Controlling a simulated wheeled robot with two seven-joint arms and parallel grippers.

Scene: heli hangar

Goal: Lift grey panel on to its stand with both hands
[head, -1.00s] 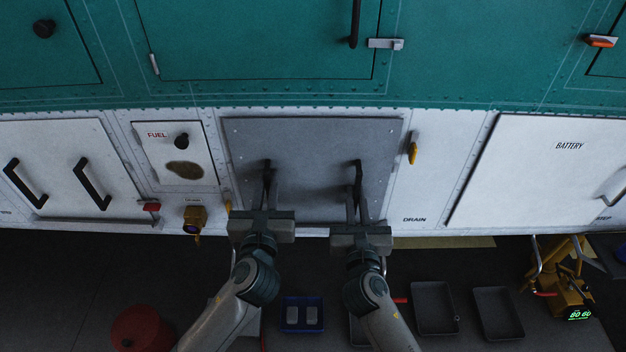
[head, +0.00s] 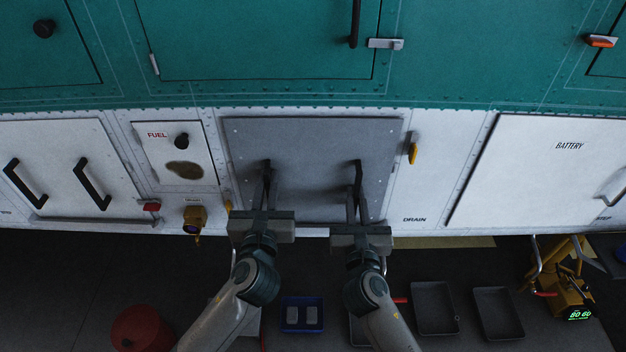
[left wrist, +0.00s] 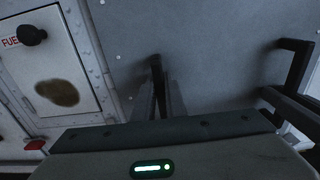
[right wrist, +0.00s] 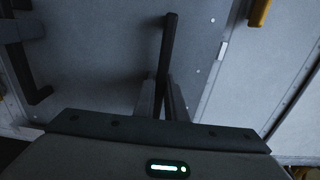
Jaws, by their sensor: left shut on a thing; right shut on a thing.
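The grey panel (head: 310,145) sits upright against the white lower side of the helicopter in the head view, with two black handles. It also fills much of the left wrist view (left wrist: 215,45) and the right wrist view (right wrist: 110,60). My left gripper (head: 266,192) is shut on the panel's left handle (head: 266,168). My right gripper (head: 357,196) is shut on the right handle (head: 358,170). The handles show between the fingers in the left wrist view (left wrist: 156,68) and the right wrist view (right wrist: 168,45). I cannot make out the stand.
A yellow latch (head: 413,152) is right of the panel, and a smaller one (head: 228,205) is at its lower left. The fuel panel (head: 172,160) is to the left. Below are a blue bin (head: 290,325), dark trays (head: 434,308), a red round object (head: 140,328) and a yellow device (head: 568,285).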

